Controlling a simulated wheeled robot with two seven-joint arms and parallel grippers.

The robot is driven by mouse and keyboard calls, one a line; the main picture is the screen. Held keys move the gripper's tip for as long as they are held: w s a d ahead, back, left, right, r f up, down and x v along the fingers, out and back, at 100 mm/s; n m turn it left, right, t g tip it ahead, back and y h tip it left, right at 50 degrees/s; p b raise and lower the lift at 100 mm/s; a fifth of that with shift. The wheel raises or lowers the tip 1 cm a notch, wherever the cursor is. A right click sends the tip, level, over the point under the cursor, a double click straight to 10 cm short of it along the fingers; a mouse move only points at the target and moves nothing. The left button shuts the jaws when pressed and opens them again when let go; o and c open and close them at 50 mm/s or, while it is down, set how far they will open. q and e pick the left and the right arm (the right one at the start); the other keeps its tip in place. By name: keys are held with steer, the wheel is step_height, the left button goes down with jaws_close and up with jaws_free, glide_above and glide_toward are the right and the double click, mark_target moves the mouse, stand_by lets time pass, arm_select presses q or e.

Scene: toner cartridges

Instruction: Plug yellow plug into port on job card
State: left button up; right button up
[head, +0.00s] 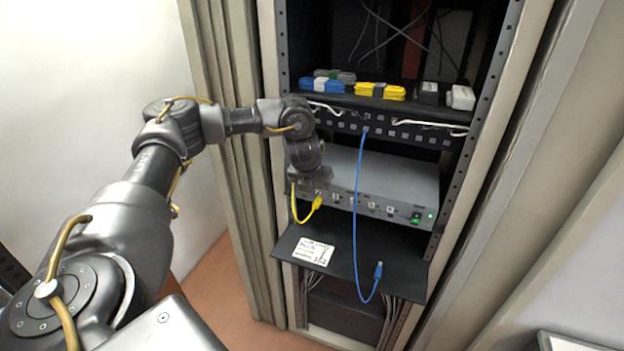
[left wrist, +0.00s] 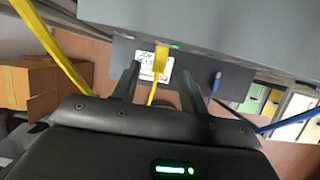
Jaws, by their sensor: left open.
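The yellow plug (head: 317,201) is at the front face of the grey device (head: 375,180), by its left ports. In the left wrist view the yellow plug (left wrist: 161,58) reaches the device's lower front edge beside a green light, its cable trailing toward me. It looks to be in a port, but how deep I cannot tell. My left gripper (head: 314,190) is open, its two fingers (left wrist: 159,76) on either side of the plug and cable with gaps. The white job card (head: 313,252) lies on the black shelf; its writing is too small to read. My right gripper is out of view.
A blue cable hangs from the patch panel (head: 400,130) past the device, its blue plug (head: 378,270) on the black shelf (head: 345,268). Coiled cables (head: 380,91) lie above. Rack posts bound both sides. In the wrist view, cardboard boxes (left wrist: 45,85) stand left.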

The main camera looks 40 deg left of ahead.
mark_target(315, 205)
arm_select(q)
steer(key=shift+p+x, duration=0.55)
steer(key=shift+x, duration=1.8)
jaws_close()
steer(key=shift+s, duration=0.1)
steer(key=shift+s+d, duration=0.1)
steer(key=shift+s, duration=0.1)
steer(key=shift+s+d, duration=0.2)
steer(key=shift+s, duration=0.25)
steer(key=shift+s+d, duration=0.1)
steer(key=shift+s, duration=0.2)
steer(key=shift+s+d, duration=0.1)
steer(key=shift+s, duration=0.2)
steer(key=shift+s+d, duration=0.1)
steer(key=shift+s, duration=0.25)
